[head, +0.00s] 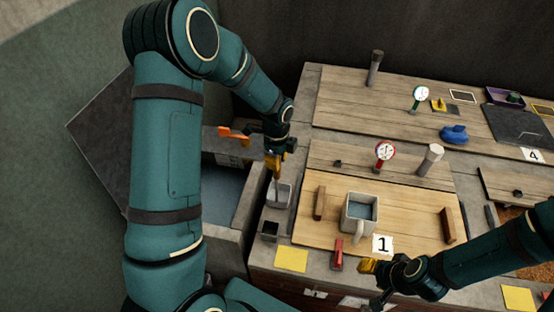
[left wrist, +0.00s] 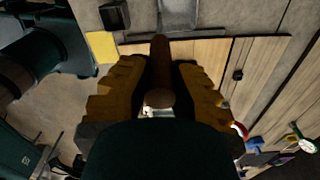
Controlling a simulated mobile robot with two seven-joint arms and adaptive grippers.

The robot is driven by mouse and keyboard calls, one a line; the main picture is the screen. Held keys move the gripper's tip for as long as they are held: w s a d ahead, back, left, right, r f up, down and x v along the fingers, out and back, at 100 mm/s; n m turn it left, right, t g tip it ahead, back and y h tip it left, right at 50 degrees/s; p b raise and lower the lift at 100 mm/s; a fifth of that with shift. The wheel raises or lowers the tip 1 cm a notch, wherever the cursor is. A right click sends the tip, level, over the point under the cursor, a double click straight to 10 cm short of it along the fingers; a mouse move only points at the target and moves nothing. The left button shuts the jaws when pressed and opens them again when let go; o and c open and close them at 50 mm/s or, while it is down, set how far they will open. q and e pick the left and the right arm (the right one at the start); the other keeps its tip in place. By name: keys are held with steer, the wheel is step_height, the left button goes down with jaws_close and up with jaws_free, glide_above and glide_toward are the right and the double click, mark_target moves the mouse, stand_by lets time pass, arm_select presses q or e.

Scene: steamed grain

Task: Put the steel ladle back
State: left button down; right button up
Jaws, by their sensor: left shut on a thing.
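My left gripper (head: 275,160) is shut on the brown handle (left wrist: 160,75) of the ladle, seen between its two yellow fingers in the left wrist view. In the head view it is above the left end of the counter, over a grey steel holder (head: 284,194). The holder also shows at the top of the left wrist view (left wrist: 178,14). The ladle's bowl is hidden or not distinct, so I cannot tell whether it touches the holder. My right gripper (head: 374,281) is low at the front, beside the label 1 card; its opening is unclear.
A small dark box (head: 270,231) sits in front of the holder. A red gauge (head: 385,151) stands behind the mug. A sink-like basin (head: 220,185) lies to the left.

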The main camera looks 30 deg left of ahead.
arm_select(q)
steer(key=c, duration=1)
jaws_free()
steer(key=shift+r, duration=0.25)
step_height(320, 180, up, 12)
steer(key=p, duration=0.2)
steer(key=s+d+f+n+h, duration=0.1)
steer(key=s+d+f+n, duration=0.4)
steer(key=f+n, duration=0.1)
steer(key=s+d+f+n+t+h, duration=0.1)
steer(key=s+d+f+n, duration=0.4)
steer(key=f+n, duration=0.2)
steer(key=s+d+f+n+t+h, duration=0.1)
steer(key=s+d+f+n, duration=0.4)
steer(key=f, duration=0.3)
steer(key=shift+s+d+f+n+h, duration=0.2)
steer(key=shift+d+f+n+h, duration=0.1)
steer(key=shift+n, duration=0.6)
